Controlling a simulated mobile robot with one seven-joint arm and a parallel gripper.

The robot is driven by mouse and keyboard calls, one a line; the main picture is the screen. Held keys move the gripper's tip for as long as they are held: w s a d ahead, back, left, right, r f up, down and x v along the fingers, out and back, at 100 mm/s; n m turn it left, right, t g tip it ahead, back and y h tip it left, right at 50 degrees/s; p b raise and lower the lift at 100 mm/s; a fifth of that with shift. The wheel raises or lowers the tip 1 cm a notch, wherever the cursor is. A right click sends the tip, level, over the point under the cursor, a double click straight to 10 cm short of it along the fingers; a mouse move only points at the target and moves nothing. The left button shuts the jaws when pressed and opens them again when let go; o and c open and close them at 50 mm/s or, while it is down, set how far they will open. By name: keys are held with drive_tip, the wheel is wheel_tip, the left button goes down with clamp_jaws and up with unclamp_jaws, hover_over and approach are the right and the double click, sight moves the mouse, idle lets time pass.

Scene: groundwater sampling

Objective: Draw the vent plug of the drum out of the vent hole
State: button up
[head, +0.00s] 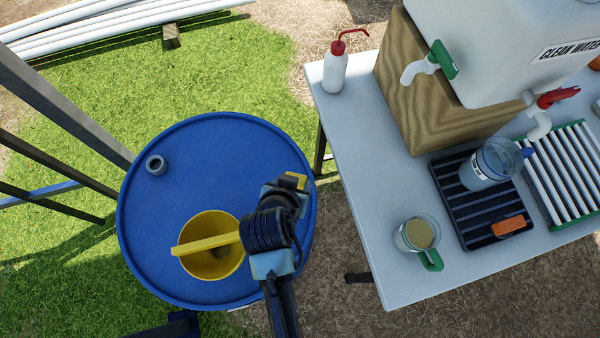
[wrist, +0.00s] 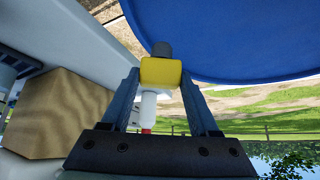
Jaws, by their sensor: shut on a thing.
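The blue drum (head: 180,290) stands upright left of the table, and part of it also shows in the wrist view (wrist: 250,30). My gripper (wrist: 160,76) is over the drum's right side, near the rim, in the head view (head: 290,186). Its two fingers are shut on the yellow head of the vent plug (wrist: 160,72). The plug's dark grey stem (wrist: 161,48) sticks out beyond the fingertips towards the drum. A bit of the yellow head shows in the head view (head: 297,180).
The table (head: 350,150) at right holds a wash bottle (head: 335,72), a jug (head: 414,234), a black tray (head: 455,208) and a water tank (head: 480,50) on a wooden block. Metal posts (head: 70,110) stand at left.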

drive_tip(key=m+g+p, duration=0.1)
drive_tip(key=a+r+m+g+p, duration=0.1)
drive_tip(key=shift+w+a+r+m+h, duration=0.2)
drive_tip(key=shift+w+r+m+h, duration=0.1)
drive_tip(key=shift+w+m+h, duration=0.1)
drive_tip(key=w+a+r+m+y+p, duration=0.2)
drive_tip(key=a+r+m+y+p, duration=0.25)
drive_tip(key=r+m+p, duration=0.35)
drive_tip(key=w+a+r+m+y+p, duration=0.2)
drive_tip(key=a+r+m+y+p, duration=0.2)
drive_tip(key=m+y+p, duration=0.45)
drive_tip(key=f+h+b, duration=0.1)
drive_tip(key=f+b, duration=0.6)
drive_tip(key=f+m+h+b, duration=0.1)
drive_tip(key=f+b, duration=0.6)
drive_tip(key=f+m+h+b, duration=0.1)
drive_tip(key=f+b, duration=0.6)
drive_tip(key=b, duration=0.1)
drive_tip(key=shift+w+d+f+g, duration=0.2)
drive_tip(key=shift+w+f+g, duration=0.1)
drive_tip(key=shift+g, duration=0.1)
drive_tip(key=o, duration=1.3)
drive_tip(key=shift+f, duration=0.1)
drive_tip(key=shift+c, duration=0.2)
